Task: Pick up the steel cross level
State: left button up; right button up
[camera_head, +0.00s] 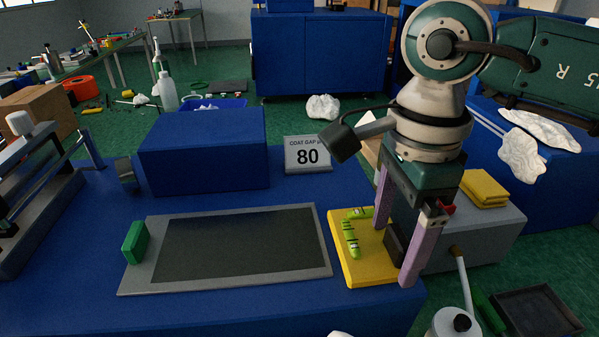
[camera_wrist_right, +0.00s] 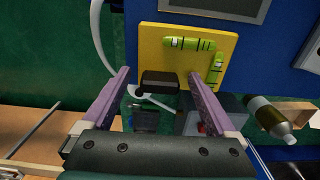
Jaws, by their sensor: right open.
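The cross level (camera_head: 379,268) shows as a yellow slab at the right front of the blue bench. Two green vials lie on it at right angles, and a dark block (camera_head: 395,243) is at its right side. In the right wrist view the slab (camera_wrist_right: 165,58) is ahead of the fingers, and the dark block (camera_wrist_right: 157,82) shows between them. My right gripper (camera_head: 398,252) is open, pointing down over the slab's right side, its lilac fingers on either side of the block. I cannot tell whether they touch anything. The right gripper (camera_wrist_right: 158,80) also shows in its wrist view. My left gripper is out of view.
A grey-framed dark plate (camera_head: 245,245) lies left of the slab, with a green block (camera_head: 136,242) at its left edge. A grey box (camera_head: 480,238) and bottle (camera_head: 453,322) are at right.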

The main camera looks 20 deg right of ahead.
grip_shut()
dwell(0.7)
